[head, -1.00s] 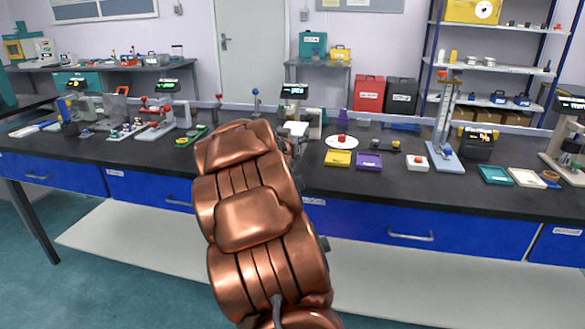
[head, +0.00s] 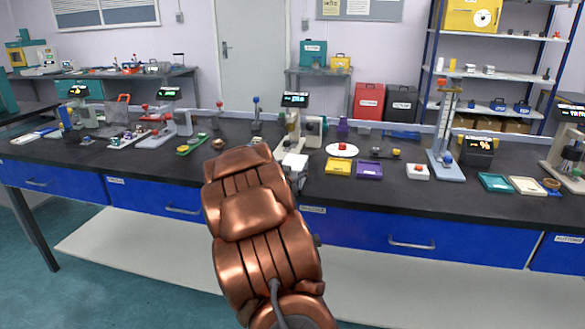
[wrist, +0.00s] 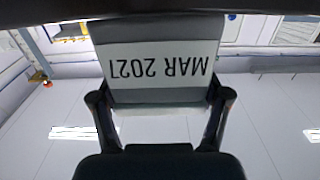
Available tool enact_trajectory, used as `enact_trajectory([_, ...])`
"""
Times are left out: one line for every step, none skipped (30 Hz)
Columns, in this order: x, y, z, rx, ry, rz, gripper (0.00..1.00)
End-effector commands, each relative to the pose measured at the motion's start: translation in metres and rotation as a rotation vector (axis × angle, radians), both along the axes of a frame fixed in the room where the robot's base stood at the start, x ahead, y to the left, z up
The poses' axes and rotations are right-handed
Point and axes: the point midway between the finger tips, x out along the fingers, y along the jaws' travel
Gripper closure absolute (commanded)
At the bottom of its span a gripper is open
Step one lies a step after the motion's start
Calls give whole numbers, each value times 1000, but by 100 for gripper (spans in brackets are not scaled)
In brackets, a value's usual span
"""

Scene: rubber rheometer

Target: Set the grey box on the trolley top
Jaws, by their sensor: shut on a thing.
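In the wrist view my gripper (wrist: 161,98) is shut on the grey box (wrist: 158,97), one finger at each side. The box has a white label that reads "MAR 2027" upside down in this view. In the head view my copper-coloured arm hides most of the gripper. A pale flat patch (head: 295,160) shows at the arm's far end, over the bench; it may be part of the held box. I cannot pick out the trolley for certain in either view.
The long dark bench (head: 85,155) is crowded with instruments and trays, including a yellow tray (head: 338,167) and a purple tray (head: 369,170). Shelves (head: 490,70) stand at the back right. A small table (head: 319,70) with boxes stands by the door.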

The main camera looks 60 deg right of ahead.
Motion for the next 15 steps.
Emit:
enact_trajectory([0,0,0,-3,-1,0,85])
enact_trajectory([0,0,-1,-3,-1,0,85])
enact_trajectory([0,0,-2,-3,-1,0,85])
enact_trajectory([0,0,-2,-2,-1,0,24])
enact_trajectory([0,0,-2,-2,-1,0,20])
enact_trajectory([0,0,-2,-2,-1,0,16])
enact_trajectory([0,0,-2,-2,-1,0,13])
enact_trajectory([0,0,-2,-2,-1,0,10])
enact_trajectory([0,0,-2,-1,0,0,6])
enact_trajectory([0,0,-2,-1,0,0,3])
enact_trajectory([0,0,-2,-1,0,0,0])
enact_trajectory([0,0,-2,-1,0,0,0])
enact_trajectory([0,0,-2,0,0,0,0])
enact_trajectory([0,0,-2,0,0,0,0])
enact_trajectory([0,0,-2,0,0,0,0])
